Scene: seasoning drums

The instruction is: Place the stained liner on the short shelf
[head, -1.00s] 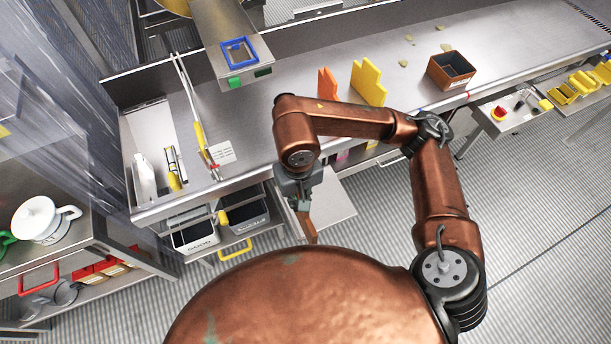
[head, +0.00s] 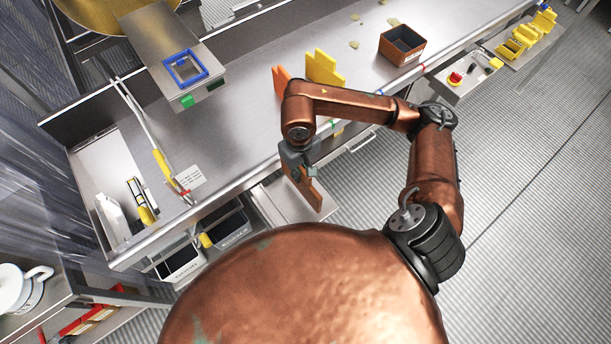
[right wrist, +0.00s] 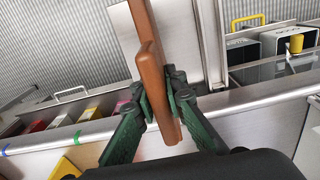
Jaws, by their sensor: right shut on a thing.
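My right gripper (head: 298,160) is shut on a flat brown-orange panel (head: 308,190), which hangs down from it in front of the counter. The right wrist view shows the panel (right wrist: 152,62) on edge between the two green-grey fingers. I cannot tell for sure that it is the stained liner; no stain shows. A low metal shelf (head: 268,205) sticks out below the counter edge, behind the panel in the head view; part of it is hidden. I cannot tell whether it is the short shelf, or whether the panel touches it. My left gripper is not in view.
The metal counter (head: 235,130) carries an orange divider (head: 280,80), yellow dividers (head: 323,68) and a brown box (head: 402,46). A yellow-handled tool (head: 160,160) lies near its left end. Dark bins (head: 180,262) sit under it. The striped floor at right is clear.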

